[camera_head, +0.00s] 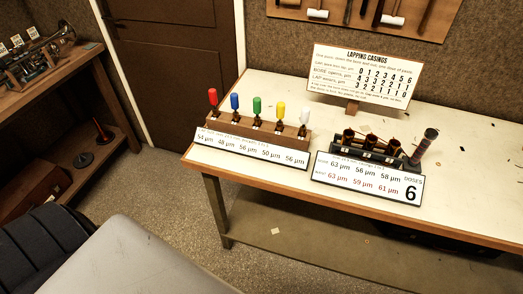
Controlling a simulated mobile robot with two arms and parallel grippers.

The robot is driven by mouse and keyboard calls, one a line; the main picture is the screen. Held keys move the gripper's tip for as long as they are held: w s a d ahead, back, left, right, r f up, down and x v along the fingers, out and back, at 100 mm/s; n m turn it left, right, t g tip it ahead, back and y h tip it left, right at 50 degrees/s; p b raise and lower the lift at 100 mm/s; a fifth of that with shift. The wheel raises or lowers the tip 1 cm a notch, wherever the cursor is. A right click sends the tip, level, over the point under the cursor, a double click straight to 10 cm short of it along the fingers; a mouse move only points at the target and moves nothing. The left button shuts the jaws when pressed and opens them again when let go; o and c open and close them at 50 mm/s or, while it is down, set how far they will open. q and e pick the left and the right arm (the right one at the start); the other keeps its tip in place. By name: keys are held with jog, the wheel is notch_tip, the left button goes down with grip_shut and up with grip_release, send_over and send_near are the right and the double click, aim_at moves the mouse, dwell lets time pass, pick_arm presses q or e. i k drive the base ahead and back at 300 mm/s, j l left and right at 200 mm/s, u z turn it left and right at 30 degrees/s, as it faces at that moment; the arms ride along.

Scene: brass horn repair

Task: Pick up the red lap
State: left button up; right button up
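The red lap (213,98) stands upright at the left end of a wooden rack (265,142) on the workbench. Its red handle is on top, and its lower part goes into the rack. Blue, green, yellow and white laps stand in a row to its right. A white label strip (250,150) with µm readings runs along the rack's front. Neither of my grippers is in view.
A block with brass casings (370,143), its label board, a dark cylinder (424,145) and the "Lapping Casings" sign (362,76) stand right of the rack. The bench top (470,170) is mostly clear at right. Shelves (95,120) line the left wall.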

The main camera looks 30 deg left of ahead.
aim_at(212, 93)
jog(key=u, duration=1.3)
